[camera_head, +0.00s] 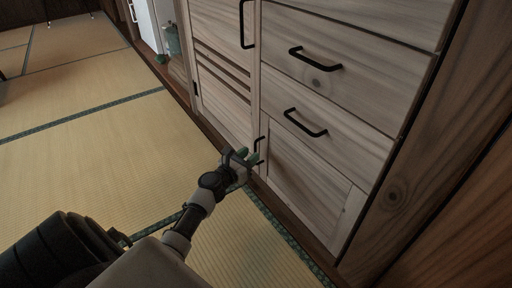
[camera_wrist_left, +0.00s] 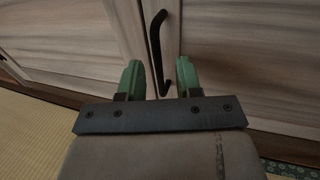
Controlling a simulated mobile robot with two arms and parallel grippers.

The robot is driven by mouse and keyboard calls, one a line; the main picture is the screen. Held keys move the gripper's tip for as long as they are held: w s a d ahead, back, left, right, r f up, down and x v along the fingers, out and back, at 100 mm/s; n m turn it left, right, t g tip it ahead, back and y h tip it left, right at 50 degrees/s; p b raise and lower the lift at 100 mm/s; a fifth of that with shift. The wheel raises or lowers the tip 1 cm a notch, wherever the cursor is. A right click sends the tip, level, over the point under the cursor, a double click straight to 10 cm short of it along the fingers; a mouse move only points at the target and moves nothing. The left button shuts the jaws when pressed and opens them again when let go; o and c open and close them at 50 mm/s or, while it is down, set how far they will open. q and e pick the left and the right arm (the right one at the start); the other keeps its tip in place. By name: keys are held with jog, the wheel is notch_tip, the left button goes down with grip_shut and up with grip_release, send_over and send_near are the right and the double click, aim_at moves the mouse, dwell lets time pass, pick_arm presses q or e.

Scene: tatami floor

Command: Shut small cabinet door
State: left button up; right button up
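The small cabinet door (camera_head: 305,185) is a pale wood panel at the bottom right of the cabinet, below the drawers. It looks flush or nearly flush with the front; a small gap cannot be ruled out. Its black upright handle (camera_head: 257,144) is near its left edge, partly hidden by my gripper. My left gripper (camera_head: 254,158) is at this handle, low by the floor. In the left wrist view the green fingertips (camera_wrist_left: 160,78) are apart, one on each side of the lower end of the handle (camera_wrist_left: 155,40). Contact cannot be made out. My right gripper is out of view.
Two drawers with black handles (camera_head: 315,60) (camera_head: 305,123) sit above the door. A taller slatted door (camera_head: 222,85) with its own handle (camera_head: 246,25) stands to the left. Dark wood (camera_head: 455,225) bounds the right. Open tatami floor (camera_head: 85,130) lies at left.

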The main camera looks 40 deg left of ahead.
pick_arm(q)
jog(key=s, duration=0.6)
jog(key=shift+s+a+p, duration=0.15)
jog(key=shift+a+p, duration=0.05)
jog(key=shift+p, duration=0.2)
